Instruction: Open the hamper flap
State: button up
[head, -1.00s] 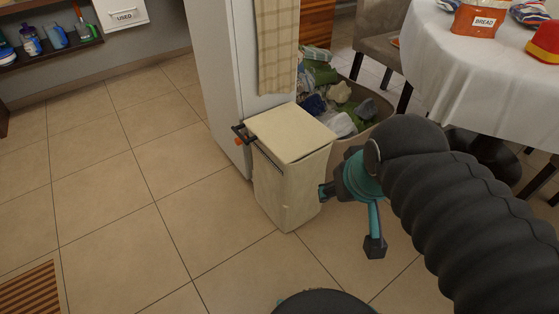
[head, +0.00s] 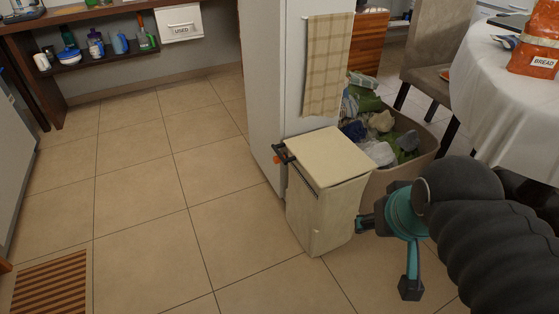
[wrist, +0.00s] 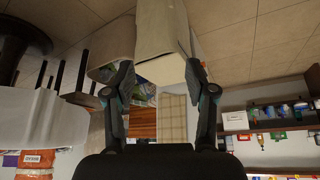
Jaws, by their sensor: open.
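The cream hamper (head: 318,218) stands on the tiled floor against the white cabinet side. Its flat top flap (head: 330,156) lies shut. A dark bar with an orange end (head: 280,157) sticks out at the hamper's upper left. My gripper (head: 387,256) is open and empty, to the right of the hamper and apart from it. In the wrist view, which is upside down, the hamper (wrist: 160,28) shows beyond and between the two open fingers (wrist: 160,78).
A tan bin (head: 400,172) full of crumpled cloth or bags stands close behind the hamper. A checked towel (head: 327,65) hangs above it. A chair (head: 430,75) and a white-clothed table (head: 500,120) are at right.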

aim_at(330, 157)
jog(key=k, duration=1.3)
jog(key=u, duration=0.25)
jog(key=i, duration=0.65)
jog(key=u, duration=0.05)
